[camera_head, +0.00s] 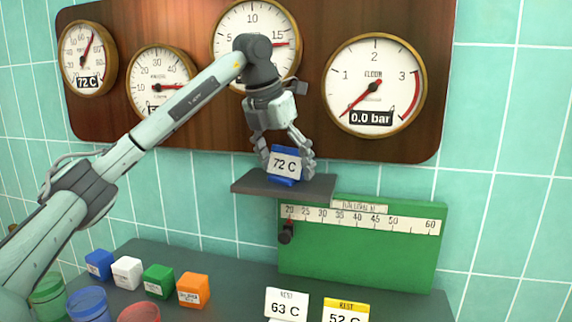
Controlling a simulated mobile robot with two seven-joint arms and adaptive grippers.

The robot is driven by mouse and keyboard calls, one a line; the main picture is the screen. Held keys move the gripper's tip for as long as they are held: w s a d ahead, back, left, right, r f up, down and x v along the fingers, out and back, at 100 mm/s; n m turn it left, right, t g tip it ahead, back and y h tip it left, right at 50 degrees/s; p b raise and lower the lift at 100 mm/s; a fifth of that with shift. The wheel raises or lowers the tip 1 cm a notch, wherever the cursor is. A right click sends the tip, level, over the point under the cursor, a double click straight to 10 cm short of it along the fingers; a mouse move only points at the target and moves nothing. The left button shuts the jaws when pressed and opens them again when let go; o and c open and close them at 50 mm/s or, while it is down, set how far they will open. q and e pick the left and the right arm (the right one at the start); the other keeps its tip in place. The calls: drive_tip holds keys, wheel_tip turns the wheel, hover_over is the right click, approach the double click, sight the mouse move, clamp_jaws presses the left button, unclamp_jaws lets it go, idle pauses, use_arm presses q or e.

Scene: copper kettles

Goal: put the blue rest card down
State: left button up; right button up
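The blue rest card (286,166), with a white face reading 72 C, is upright at the small dark shelf (245,184) below the gauges. My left gripper (285,158) reaches down from above with its fingers on both sides of the card, closed on it. The card's lower edge is at the shelf top; I cannot tell whether it bears on the shelf. My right gripper is not in view.
A green board (360,262) with a temperature scale stands right of and below the shelf. White (287,304) and yellow-topped (346,310) rest cards stand at the front. Small blue, white, green and orange (194,290) cubes and cups are at left. Gauges hang on a wooden panel (310,70).

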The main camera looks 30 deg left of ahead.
use_arm(q)
drive_tip(key=shift+o, duration=0.5)
drive_tip(key=shift+r, duration=0.25)
drive_tip(key=shift+s+r, duration=0.1)
drive_tip(key=shift+r, duration=0.25)
drive_tip(key=s+a+b, duration=0.1)
drive_tip(key=s+b, duration=0.1)
drive_tip(key=s, duration=1)
drive_tip(key=shift+a, duration=0.35)
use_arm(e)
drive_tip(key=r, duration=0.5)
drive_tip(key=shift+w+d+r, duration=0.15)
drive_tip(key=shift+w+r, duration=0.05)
use_arm(q)
drive_tip(key=shift+s, duration=0.1)
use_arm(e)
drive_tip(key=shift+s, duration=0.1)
